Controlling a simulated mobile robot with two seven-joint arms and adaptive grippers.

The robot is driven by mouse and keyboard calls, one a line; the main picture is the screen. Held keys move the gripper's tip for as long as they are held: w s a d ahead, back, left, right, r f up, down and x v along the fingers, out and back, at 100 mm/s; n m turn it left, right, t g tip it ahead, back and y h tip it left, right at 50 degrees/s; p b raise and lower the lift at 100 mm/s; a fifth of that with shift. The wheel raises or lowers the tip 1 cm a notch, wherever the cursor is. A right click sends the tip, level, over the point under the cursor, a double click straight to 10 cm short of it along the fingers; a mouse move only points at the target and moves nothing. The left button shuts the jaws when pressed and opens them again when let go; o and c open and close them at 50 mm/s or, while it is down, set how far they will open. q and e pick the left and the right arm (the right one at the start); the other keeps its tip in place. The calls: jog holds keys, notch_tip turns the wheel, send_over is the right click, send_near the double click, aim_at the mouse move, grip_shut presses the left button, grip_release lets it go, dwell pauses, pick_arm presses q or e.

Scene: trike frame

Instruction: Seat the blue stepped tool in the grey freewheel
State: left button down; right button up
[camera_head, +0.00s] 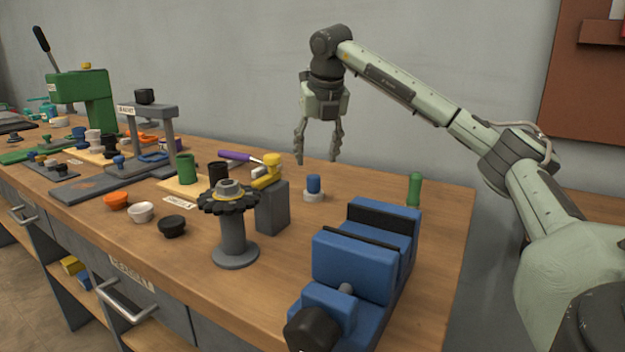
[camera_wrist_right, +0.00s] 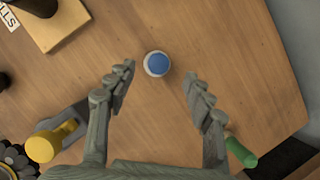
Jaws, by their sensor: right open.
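The blue stepped tool (camera_head: 313,184) stands upright in a small white ring-shaped holder (camera_head: 314,196) on the bench. It also shows from above in the right wrist view (camera_wrist_right: 158,64), just beyond the fingertips and between them. My right gripper (camera_head: 318,160) is open and empty, pointing down above the tool and apart from it; it also shows in the wrist view (camera_wrist_right: 160,85). The grey freewheel (camera_head: 229,188) appears to be the grey hub with a yellow ring and dark toothed rim on top of a grey round-based stand (camera_head: 234,235). My left gripper is not in view.
A grey block (camera_head: 272,207) with a yellow-headed tool (camera_head: 271,166) stands between freewheel and blue tool. A blue vise (camera_head: 354,265) is at front right, a green cylinder (camera_head: 414,189) behind it. Orange, white and black cups lie left of the stand. Bench around the blue tool is clear.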

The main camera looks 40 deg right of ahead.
aim_at(314, 176)
jog(key=x, duration=0.7)
jog(key=shift+s+a+f+p, duration=0.15)
jog(key=shift+f+p, duration=0.15)
jog(key=shift+f, duration=0.05)
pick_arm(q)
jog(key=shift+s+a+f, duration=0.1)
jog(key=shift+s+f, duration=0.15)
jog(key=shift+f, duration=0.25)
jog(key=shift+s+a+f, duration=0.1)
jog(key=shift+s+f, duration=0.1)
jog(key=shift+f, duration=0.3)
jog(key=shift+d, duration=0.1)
pick_arm(e)
grip_shut()
